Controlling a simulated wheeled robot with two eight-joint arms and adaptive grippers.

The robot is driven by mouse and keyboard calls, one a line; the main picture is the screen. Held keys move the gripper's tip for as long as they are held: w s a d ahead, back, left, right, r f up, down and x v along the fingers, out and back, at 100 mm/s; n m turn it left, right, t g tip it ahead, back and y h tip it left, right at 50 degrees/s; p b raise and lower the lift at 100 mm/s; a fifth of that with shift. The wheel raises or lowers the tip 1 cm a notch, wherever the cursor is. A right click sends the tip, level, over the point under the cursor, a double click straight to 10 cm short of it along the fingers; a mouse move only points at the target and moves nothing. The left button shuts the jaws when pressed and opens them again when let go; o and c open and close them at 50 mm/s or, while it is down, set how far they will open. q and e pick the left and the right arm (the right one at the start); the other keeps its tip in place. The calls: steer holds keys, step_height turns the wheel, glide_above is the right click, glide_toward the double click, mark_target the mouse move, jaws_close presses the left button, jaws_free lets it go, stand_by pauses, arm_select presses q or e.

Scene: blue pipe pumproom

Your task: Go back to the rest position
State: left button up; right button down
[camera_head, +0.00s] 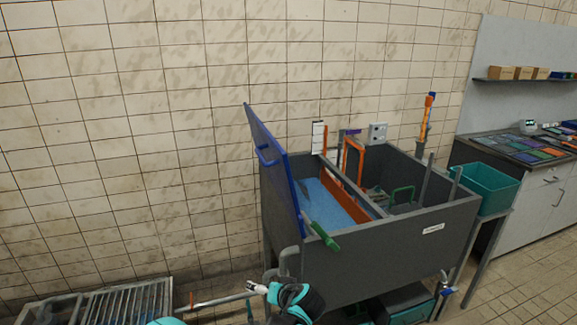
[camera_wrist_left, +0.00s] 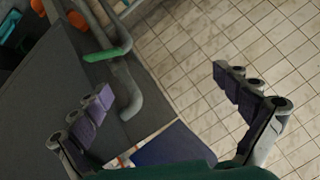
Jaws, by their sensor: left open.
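My left gripper (camera_wrist_left: 163,84) is open in the left wrist view, its dark purple finger pads wide apart with nothing between them. It is close to the grey tank (camera_head: 390,255), near a bent grey pipe (camera_wrist_left: 128,92) and a green handle (camera_wrist_left: 108,53). In the head view, a teal and black part of my arm shows at the bottom centre, in front of the tank; the finger opening is not clear there. My right gripper is not seen in either view.
The tank's blue lid (camera_head: 272,165) stands raised on its left side. A teal bin (camera_head: 487,189) is at the tank's right, before a grey workbench (camera_head: 545,205). A metal grating (camera_head: 125,302) is low at left. Tiled floor (camera_head: 520,275) shows at right.

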arm_select(q)
steer(key=s+a+r+g+h, duration=0.2)
steer(key=s+a+r, duration=0.5)
steer(key=s+a, duration=0.45)
steer(key=s+h, duration=0.3)
steer(key=s, duration=1.2)
steer(key=shift+s+a+f, duration=0.15)
steer(key=shift+a, duration=0.25)
